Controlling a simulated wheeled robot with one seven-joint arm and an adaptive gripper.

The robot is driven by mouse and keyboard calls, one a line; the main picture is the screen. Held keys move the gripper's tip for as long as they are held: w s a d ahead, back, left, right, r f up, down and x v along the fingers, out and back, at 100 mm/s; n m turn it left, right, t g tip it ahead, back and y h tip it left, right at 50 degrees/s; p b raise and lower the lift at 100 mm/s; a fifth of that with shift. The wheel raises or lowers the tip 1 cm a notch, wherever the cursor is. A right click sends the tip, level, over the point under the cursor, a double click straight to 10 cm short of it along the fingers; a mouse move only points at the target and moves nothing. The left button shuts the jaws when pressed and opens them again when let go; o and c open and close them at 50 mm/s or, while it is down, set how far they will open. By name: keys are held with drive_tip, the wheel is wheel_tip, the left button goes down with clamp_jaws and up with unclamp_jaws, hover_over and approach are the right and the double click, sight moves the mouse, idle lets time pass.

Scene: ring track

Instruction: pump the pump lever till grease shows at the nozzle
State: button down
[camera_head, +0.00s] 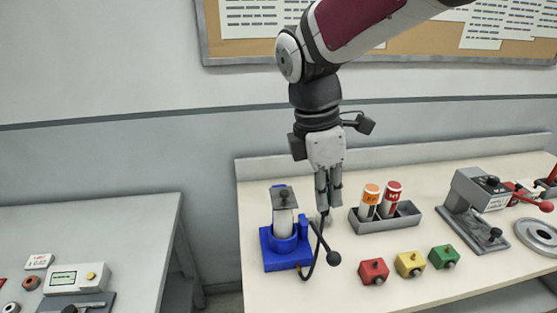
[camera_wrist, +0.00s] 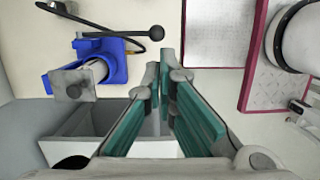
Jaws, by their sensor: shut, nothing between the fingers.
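The grease pump is a blue base (camera_head: 283,247) with a pale upright cylinder and a grey plate on top, at the left of the bench. It also shows in the wrist view (camera_wrist: 118,62). Its pump lever (camera_head: 321,238) is a dark rod slanting down to the right, ending in a black ball knob (camera_head: 334,258); the knob also shows in the wrist view (camera_wrist: 156,33). A black hose (camera_head: 317,262) curves up from the base. The nozzle and any grease cannot be made out. My gripper (camera_head: 323,208) points down, shut and empty, behind the lever and apart from the knob.
A grey rack (camera_head: 384,224) with an orange-topped and a red-topped cartridge stands right of my gripper. Red (camera_head: 373,271), yellow (camera_head: 409,264) and green (camera_head: 444,257) blocks sit in front. A grey press (camera_head: 476,203) stands farther right. A separate table (camera_head: 100,228) is at left.

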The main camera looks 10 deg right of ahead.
sight(334, 256)
drive_tip(key=shift+w+f, duration=0.1)
drive_tip(key=shift+f, duration=0.05)
drive_tip(key=d+f, duration=0.1)
drive_tip(key=f, duration=0.8)
drive_tip(key=d+f, duration=0.1)
drive_tip(key=f, duration=0.3)
drive_tip(key=shift+s+d+f+b, duration=0.25)
drive_tip(key=shift+s+d+b, duration=0.05)
drive_tip(key=shift+d, duration=0.05)
drive_tip(key=shift+f, duration=0.15)
